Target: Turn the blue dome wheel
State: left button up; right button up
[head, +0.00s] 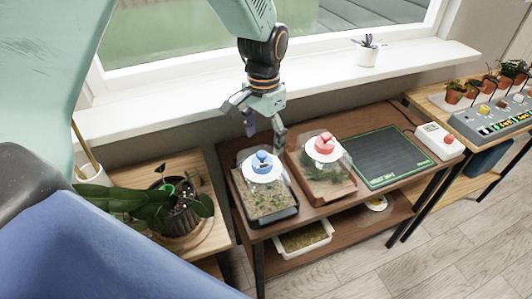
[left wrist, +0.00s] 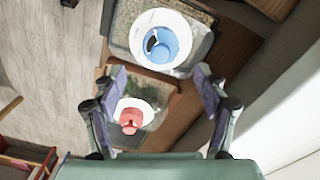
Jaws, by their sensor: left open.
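The blue dome wheel (head: 262,162) sits on a white disc on top of a clear dome over a tray of soil and seedlings (head: 262,205). In the left wrist view the blue wheel (left wrist: 162,46) is beyond the fingertips, in the upper middle. My left gripper (head: 259,122) is open and empty, above and behind the blue wheel, not touching it. Its spread fingers also show in the left wrist view (left wrist: 160,78). A red dome wheel (head: 324,144) tops a second clear dome to the right; it also shows in the left wrist view (left wrist: 131,117). My right gripper is not visible.
The wooden bench (head: 310,211) also holds a dark green mat (head: 385,155) and a white box with a red button (head: 440,140). A potted plant (head: 180,215) stands on the left. The windowsill (head: 200,112) runs behind the gripper.

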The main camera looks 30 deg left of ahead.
aim_at(261, 153)
pick_arm(q)
jog(key=f, duration=0.5)
jog(key=shift+s+a+f+b, duration=0.25)
jog(key=shift+s+b, duration=0.05)
jog(key=shift+b, duration=0.05)
jog(key=shift+w+d+f, duration=0.1)
jog(key=shift+d+f, duration=0.05)
jog(key=shift+f, duration=0.45)
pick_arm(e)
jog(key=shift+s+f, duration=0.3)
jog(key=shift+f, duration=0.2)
pick_arm(q)
jog(key=shift+c, duration=0.4)
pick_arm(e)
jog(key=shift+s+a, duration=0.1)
pick_arm(q)
jog(key=c, duration=1.1)
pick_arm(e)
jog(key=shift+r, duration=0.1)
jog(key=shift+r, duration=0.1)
